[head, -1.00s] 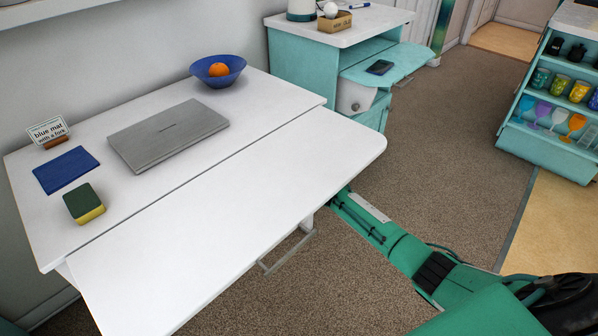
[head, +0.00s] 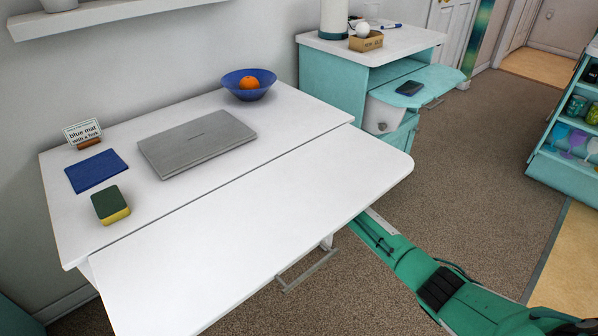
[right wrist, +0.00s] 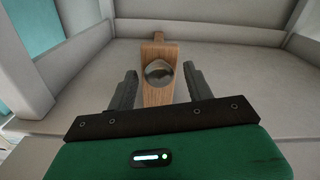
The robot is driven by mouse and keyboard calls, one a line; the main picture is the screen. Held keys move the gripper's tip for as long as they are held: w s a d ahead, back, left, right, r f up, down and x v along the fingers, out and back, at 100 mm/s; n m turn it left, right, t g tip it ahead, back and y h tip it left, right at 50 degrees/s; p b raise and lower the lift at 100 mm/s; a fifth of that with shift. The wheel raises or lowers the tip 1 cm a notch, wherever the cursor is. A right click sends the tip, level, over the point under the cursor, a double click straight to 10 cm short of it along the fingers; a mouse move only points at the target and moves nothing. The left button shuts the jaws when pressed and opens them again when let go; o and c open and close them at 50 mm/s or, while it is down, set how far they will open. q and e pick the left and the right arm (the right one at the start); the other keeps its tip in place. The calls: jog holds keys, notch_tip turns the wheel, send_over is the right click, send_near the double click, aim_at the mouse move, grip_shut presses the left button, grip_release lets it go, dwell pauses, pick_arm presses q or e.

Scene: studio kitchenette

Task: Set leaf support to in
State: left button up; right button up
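The white table's front leaf (head: 250,225) is raised level with the table top. In the right wrist view, a wooden piece with a round metal knob (right wrist: 158,72), which looks like the leaf support, stands upright under pale panels. My right gripper (right wrist: 162,82) is open, with one finger on each side of the wooden piece in the picture. I see gaps beside it and cannot tell how far ahead of the fingertips it is. In the head view my right arm reaches under the leaf, and its gripper is hidden. My left gripper is not in view.
On the table are a laptop (head: 197,143), a blue bowl (head: 262,94) with an orange, a blue mat (head: 96,171), a sponge (head: 110,205) and a sign (head: 82,132). A metal bar handle (head: 307,272) sits below the leaf's front edge. A teal cabinet (head: 333,82) stands behind.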

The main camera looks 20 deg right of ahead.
jog(key=shift+s+d, duration=0.1)
jog(key=shift+s, duration=0.05)
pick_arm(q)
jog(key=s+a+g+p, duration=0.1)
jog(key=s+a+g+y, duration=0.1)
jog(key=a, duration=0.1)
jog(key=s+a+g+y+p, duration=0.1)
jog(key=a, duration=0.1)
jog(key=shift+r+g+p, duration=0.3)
pick_arm(e)
jog(key=v, duration=1.3)
jog(key=shift+s, duration=0.3)
jog(key=shift+d, duration=0.1)
